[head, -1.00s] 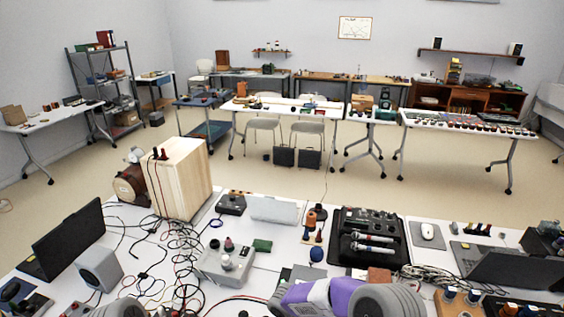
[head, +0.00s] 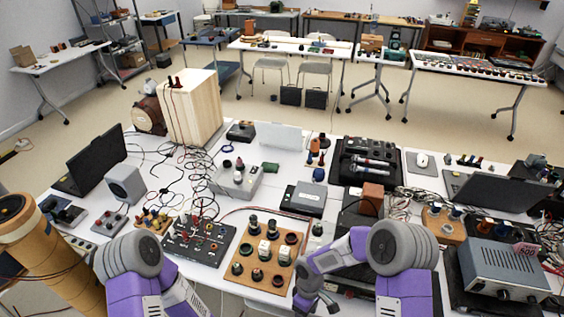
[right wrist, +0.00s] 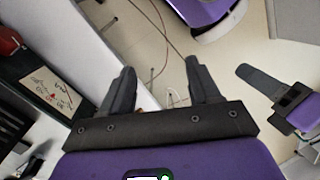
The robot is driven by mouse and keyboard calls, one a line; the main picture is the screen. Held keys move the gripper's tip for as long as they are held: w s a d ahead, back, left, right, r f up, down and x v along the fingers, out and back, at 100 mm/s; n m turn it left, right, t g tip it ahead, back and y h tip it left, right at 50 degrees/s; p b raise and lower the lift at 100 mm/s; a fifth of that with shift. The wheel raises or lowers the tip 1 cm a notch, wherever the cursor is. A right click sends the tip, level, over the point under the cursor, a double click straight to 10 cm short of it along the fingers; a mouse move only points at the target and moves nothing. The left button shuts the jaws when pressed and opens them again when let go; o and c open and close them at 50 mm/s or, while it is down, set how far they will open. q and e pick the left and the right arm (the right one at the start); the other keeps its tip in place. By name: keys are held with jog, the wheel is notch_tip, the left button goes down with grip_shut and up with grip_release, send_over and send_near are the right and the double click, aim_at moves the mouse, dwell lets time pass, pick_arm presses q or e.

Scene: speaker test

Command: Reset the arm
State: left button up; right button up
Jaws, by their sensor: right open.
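My right arm (head: 345,250), purple and grey, reaches in over the front edge of the worktable (head: 245,292) in the head view. My right gripper (right wrist: 160,80) is open in the right wrist view, its two dark fingers apart with nothing between them. It points down past the table edge toward the floor. My left arm (head: 130,265) is at the lower left of the head view, hanging down out of the frame, so its gripper is hidden there. A purple and black gripper at the right of the right wrist view (right wrist: 285,98) looks like my left one; its jaw opening is unclear.
A wooden board with knobs (head: 263,262), a black circuit box (head: 200,240) and a grey 500-marked instrument (head: 503,268) lie near the front edge. A tan cylinder (head: 45,250) stands at far left. Cables (right wrist: 158,35) hang below the table.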

jog(key=s+d+f+m+t+y+b, duration=0.2)
jog(key=s+f+m+t+y+b, duration=0.1)
jog(key=s+f+m, duration=0.6)
jog(key=s+m+y, duration=0.1)
jog(key=m, duration=0.3)
jog(key=shift+s+d+f+t, duration=0.2)
jog(key=shift+s+f+t, duration=0.1)
jog(key=shift+f, duration=0.05)
dwell(2.4)
